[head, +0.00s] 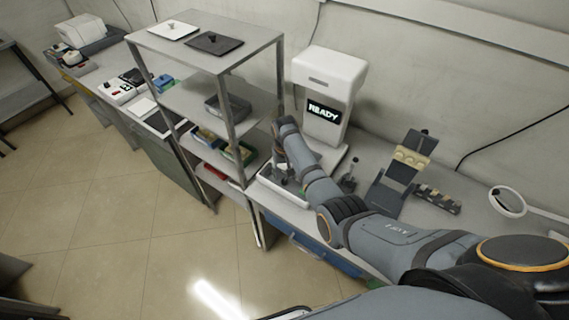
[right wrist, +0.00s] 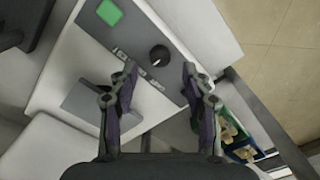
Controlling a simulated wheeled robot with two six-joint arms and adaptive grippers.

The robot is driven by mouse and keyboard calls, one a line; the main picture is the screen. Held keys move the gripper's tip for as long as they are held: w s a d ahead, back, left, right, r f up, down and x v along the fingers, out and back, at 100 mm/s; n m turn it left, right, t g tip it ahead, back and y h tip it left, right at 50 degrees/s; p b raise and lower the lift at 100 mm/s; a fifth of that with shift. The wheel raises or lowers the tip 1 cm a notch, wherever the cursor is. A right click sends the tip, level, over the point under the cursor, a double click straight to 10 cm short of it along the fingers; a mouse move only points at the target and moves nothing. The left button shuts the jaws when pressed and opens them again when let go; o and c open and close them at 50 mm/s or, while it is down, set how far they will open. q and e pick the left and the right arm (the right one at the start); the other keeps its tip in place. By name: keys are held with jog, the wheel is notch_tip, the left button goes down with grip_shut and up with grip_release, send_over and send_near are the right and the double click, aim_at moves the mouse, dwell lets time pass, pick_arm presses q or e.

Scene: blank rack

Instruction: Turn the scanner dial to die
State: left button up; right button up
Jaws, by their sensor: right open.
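The scanner (head: 330,75) is a white upright machine on the bench, and its dark screen reads READY. In the right wrist view its grey front panel (right wrist: 133,38) carries a round black dial (right wrist: 159,55), a green square button (right wrist: 109,12) and a row of small labels too small to read. My right gripper (right wrist: 160,72) is open, its two fingers apart on either side of the dial and not closed on it. In the head view my right gripper (head: 282,172) is low in front of the scanner, and the dial cannot be made out there. My left gripper is not in view.
A metal shelf rack (head: 228,95) with trays and boxes stands close to the left of my right gripper. A dark stand (head: 407,165) and a row of small blocks (head: 437,198) are on the bench to the right. A ring magnifier (head: 508,201) stands farther right.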

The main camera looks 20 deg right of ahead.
aim_at(285, 180)
notch_tip(285, 180, up, 8)
dwell(0.6)
